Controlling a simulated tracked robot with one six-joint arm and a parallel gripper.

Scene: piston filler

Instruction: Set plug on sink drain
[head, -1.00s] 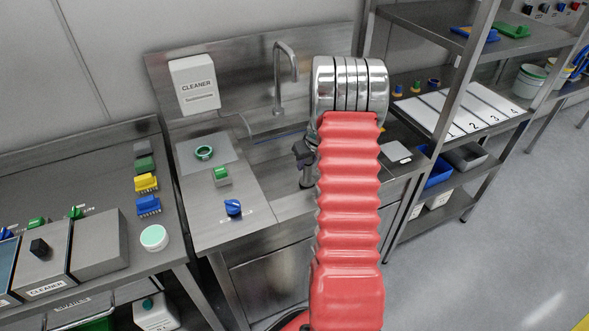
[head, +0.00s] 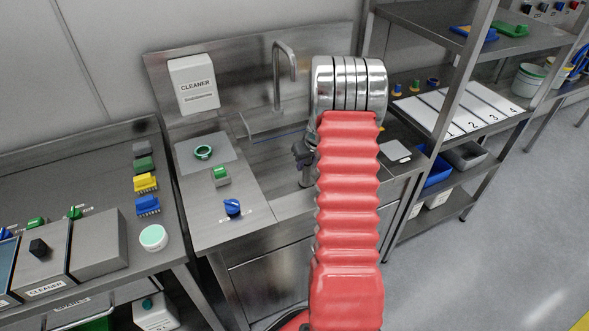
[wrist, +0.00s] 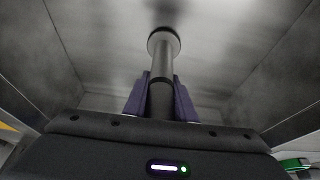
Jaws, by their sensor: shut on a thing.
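My gripper (wrist: 160,97) is shut on the plug (wrist: 164,58), a grey upright-looking tube with a dark ring at its far end. Its purple fingers press the tube from both sides in the wrist view. In the head view the dark gripper (head: 302,152) shows just left of my red arm, over the steel sink (head: 262,152), with the grey plug (head: 306,178) below it. The sink drain is not clearly visible; the plug and my arm may hide it. A dark blur on the steel lies beyond the plug's end. I cannot tell whether the plug touches the sink floor.
The tap (head: 279,75) rises behind the sink. The cleaner dispenser (head: 195,85) hangs at its back left. A green ring (head: 204,152), a green block (head: 220,175) and a blue knob (head: 233,208) are on the left drainboard. A shelf rack (head: 450,110) stands at right.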

